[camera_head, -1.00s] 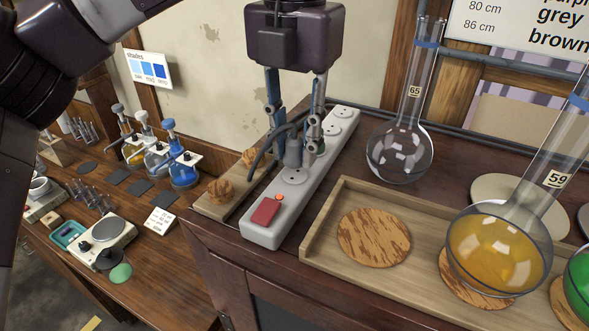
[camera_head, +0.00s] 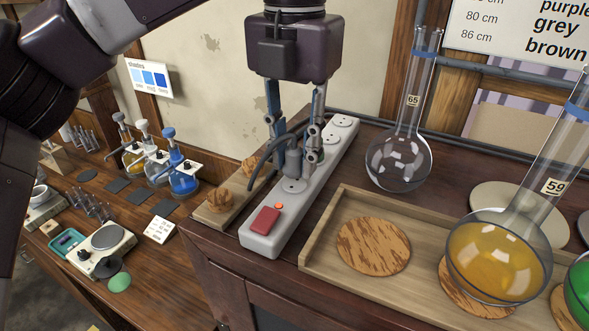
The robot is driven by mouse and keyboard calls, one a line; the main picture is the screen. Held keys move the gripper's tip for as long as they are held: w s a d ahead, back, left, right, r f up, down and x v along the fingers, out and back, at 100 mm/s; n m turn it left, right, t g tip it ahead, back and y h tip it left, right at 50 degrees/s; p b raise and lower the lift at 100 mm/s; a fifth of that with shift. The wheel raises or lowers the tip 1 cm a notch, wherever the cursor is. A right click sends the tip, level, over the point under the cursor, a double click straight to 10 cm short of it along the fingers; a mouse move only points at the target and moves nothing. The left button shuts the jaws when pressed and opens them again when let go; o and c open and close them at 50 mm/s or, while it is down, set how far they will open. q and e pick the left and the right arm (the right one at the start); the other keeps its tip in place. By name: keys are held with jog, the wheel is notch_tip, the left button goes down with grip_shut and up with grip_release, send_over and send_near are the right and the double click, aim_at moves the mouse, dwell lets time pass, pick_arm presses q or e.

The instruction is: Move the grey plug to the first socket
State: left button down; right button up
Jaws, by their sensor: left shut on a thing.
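The grey plug (camera_head: 293,162) stands upright at the near socket (camera_head: 294,186) of the white power strip (camera_head: 262,240). Its dark cord curls to the left. Whether its pins are fully in the socket cannot be told. My left gripper (camera_head: 294,153) comes down from above and is shut on the plug, one finger on each side. Two more sockets (camera_head: 341,122) show farther up the strip, beyond the gripper. A red switch (camera_head: 265,219) and a small orange light are at the strip's near end. My right gripper is not in view.
A wooden tray (camera_head: 326,214) right of the strip holds a cork mat (camera_head: 373,246) and a flask of yellow liquid (camera_head: 495,258). An empty round flask (camera_head: 398,162) stands behind. A board with cork stoppers (camera_head: 221,200) lies left. A lower bench holds glassware.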

pick_arm(q)
jog(key=shift+f+b, duration=0.55)
jog(key=shift+f, duration=0.2)
jog(key=shift+f, duration=0.3)
dwell(0.5)
jog(key=c, duration=1.5)
grip_release()
jog(key=shift+c, duration=0.2)
